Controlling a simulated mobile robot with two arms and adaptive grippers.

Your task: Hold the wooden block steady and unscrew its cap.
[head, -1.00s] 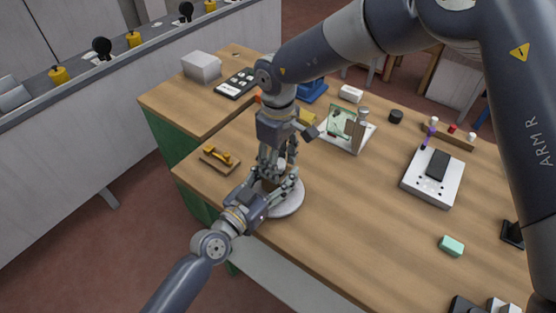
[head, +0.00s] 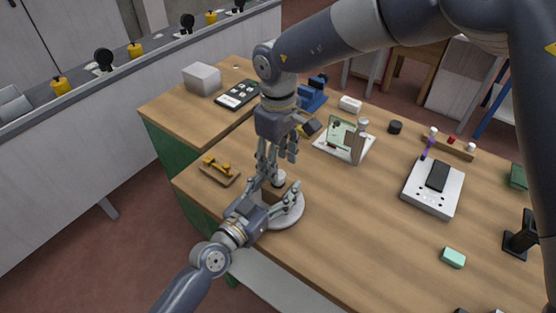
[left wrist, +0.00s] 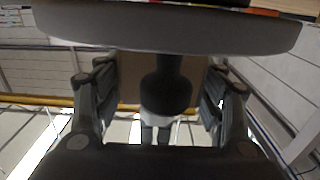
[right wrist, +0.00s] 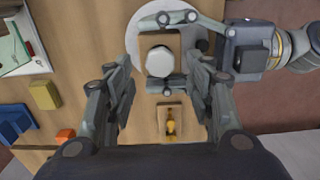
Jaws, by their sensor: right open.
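The wooden block (head: 268,192) stands on a round pale disc (head: 290,212) near the table's left edge. Its white cap (head: 279,178) sits on top and shows from above in the right wrist view (right wrist: 160,61). My left gripper (head: 276,193) reaches in from the side, its fingers shut on the block; the left wrist view shows the block (left wrist: 130,78) between them. My right gripper (head: 277,160) points down from above, open and empty, with its fingertips just above the cap. I cannot tell whether the cap's thread is loose.
A small wooden holder with a yellow-orange piece (head: 219,168) lies left of the disc. A white stand with a green panel (head: 345,140), a white box with a dark top (head: 434,188) and a green block (head: 453,257) lie to the right. The middle of the table is clear.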

